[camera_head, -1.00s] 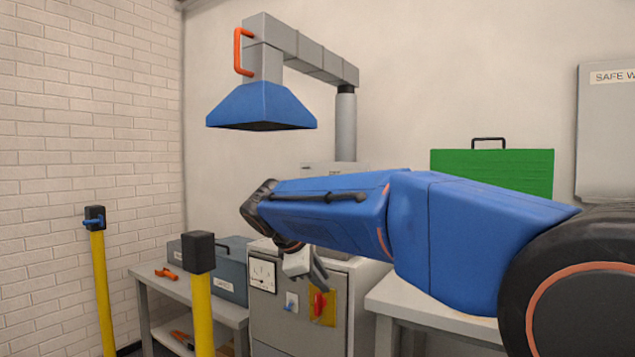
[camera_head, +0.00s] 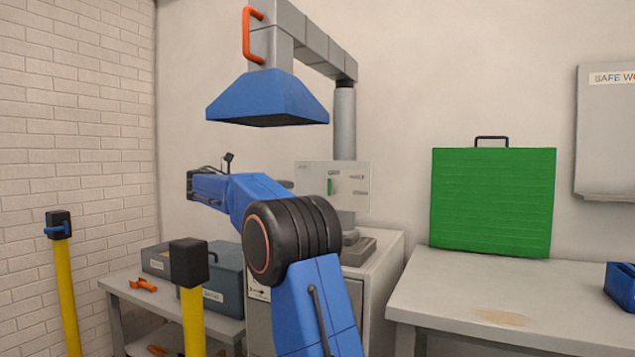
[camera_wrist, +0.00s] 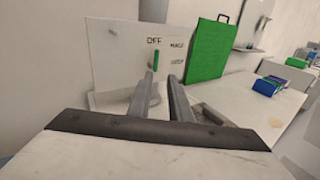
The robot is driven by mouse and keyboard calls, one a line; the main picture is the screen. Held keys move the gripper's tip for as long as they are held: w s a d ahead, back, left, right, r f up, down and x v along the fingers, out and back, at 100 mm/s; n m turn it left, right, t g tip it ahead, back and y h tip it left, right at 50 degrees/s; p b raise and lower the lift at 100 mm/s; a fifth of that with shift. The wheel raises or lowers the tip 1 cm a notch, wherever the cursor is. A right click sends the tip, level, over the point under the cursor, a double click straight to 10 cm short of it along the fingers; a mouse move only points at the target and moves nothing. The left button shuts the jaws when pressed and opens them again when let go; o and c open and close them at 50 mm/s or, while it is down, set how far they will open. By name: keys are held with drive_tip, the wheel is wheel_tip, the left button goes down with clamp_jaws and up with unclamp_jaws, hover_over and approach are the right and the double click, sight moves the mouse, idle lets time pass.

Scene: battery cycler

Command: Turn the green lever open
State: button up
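The green lever (camera_head: 330,187) is a small upright bar on a pale panel (camera_head: 357,180) that stands on the grey cabinet, behind my arm in the head view. In the wrist view the green lever (camera_wrist: 155,60) stands upright on the panel (camera_wrist: 110,55), under the word OFF, straight beyond my fingertips. My gripper (camera_wrist: 162,78) points at the panel with its two grey fingers apart and nothing between them. The left fingertip overlaps the lever's lower end in the picture; I cannot tell whether they touch.
A blue hood (camera_head: 268,98) hangs above my arm. A green case (camera_head: 492,205) stands on the right table (camera_head: 450,290). Yellow posts (camera_head: 195,320) stand at the left front, near a side table with grey boxes (camera_head: 225,280).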

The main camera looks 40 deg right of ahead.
drive_tip(key=d, duration=0.5)
drive_tip(key=s+d, duration=0.1)
drive_tip(key=d, duration=0.5)
drive_tip(key=s+d, duration=0.1)
drive_tip(key=d, duration=0.5)
drive_tip(key=shift+d+r, duration=0.1)
drive_tip(key=shift+r, duration=0.2)
clamp_jaws()
